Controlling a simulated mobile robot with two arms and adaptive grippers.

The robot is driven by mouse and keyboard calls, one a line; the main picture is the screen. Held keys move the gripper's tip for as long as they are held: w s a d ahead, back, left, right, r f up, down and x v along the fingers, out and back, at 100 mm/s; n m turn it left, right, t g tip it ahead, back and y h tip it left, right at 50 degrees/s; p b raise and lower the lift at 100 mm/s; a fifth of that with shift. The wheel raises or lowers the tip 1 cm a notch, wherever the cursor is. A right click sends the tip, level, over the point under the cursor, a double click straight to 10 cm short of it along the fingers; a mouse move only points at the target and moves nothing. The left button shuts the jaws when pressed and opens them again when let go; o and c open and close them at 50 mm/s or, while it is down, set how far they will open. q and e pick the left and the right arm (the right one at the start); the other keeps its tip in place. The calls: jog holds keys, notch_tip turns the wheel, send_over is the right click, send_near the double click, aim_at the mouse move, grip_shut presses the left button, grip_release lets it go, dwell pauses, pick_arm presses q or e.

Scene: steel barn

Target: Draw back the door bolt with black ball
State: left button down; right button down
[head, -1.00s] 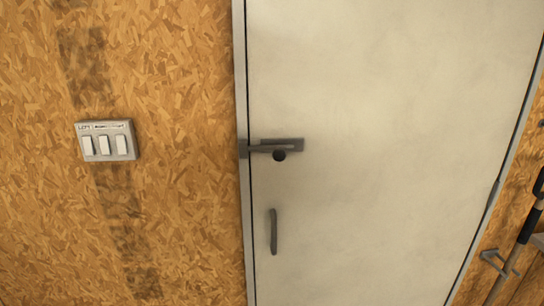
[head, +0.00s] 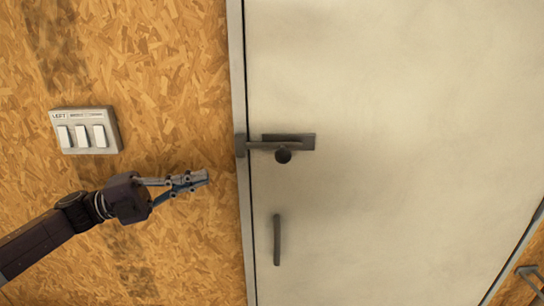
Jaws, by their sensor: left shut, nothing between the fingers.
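The door bolt (head: 272,145) is a dark grey bar on a plate near the left edge of the pale door (head: 400,130). Its left end reaches across the door's edge to a keeper on the frame. A black ball knob (head: 283,156) hangs just below the bar. My left gripper (head: 204,178) is shut and empty, in front of the chipboard wall. In the picture it is to the left of and a little below the ball, apart from it. My right gripper is not in view.
A vertical dark pull handle (head: 277,240) is on the door below the bolt. A switch panel (head: 86,131) with three white switches is on the chipboard wall (head: 160,60), above my left arm. A grey bracket (head: 530,278) shows at the lower right.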

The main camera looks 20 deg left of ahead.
aim_at(280, 161)
pick_arm(q)
jog(key=p+x, duration=0.8)
jog(key=x, duration=0.6)
jog(key=shift+s+r, duration=0.2)
jog(key=shift+s, duration=0.05)
jog(key=shift+d, duration=0.15)
jog(key=d, duration=0.1)
jog(key=w+d, duration=0.1)
jog(key=d, duration=0.1)
jog(key=shift+d, duration=0.3)
jog(key=shift+a, duration=0.1)
